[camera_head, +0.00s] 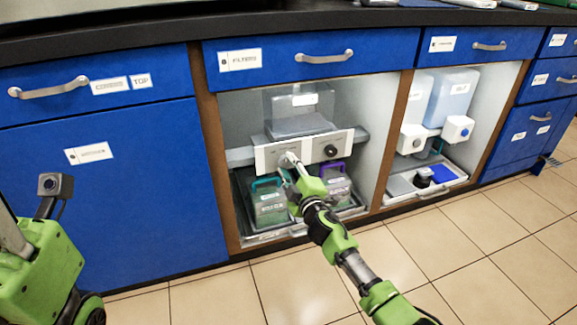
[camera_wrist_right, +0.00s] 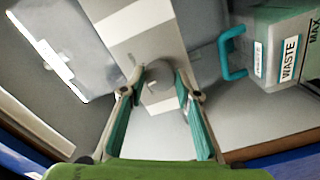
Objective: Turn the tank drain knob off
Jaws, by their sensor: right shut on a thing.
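A pale panel (camera_head: 262,158) crosses the front of the left open bay, below a clear tank (camera_head: 298,108). It carries a light grey knob at the left and a black knob (camera_head: 331,151) at the right. My right gripper (camera_head: 288,163) is at the left knob, in front of the panel. In the right wrist view, the fingers of my right gripper (camera_wrist_right: 160,84) are on both sides of the grey knob (camera_wrist_right: 158,90) and shut on it. The fingers partly hide the knob in the head view. My left gripper's fingers do not show.
Below the panel, a container with a teal handle (camera_head: 268,207) and one with a purple handle (camera_head: 338,187) stand in a tray. A waste label (camera_wrist_right: 290,58) shows beside the knob. The right bay holds a bluish tank (camera_head: 452,95). The tiled floor (camera_head: 440,245) is clear.

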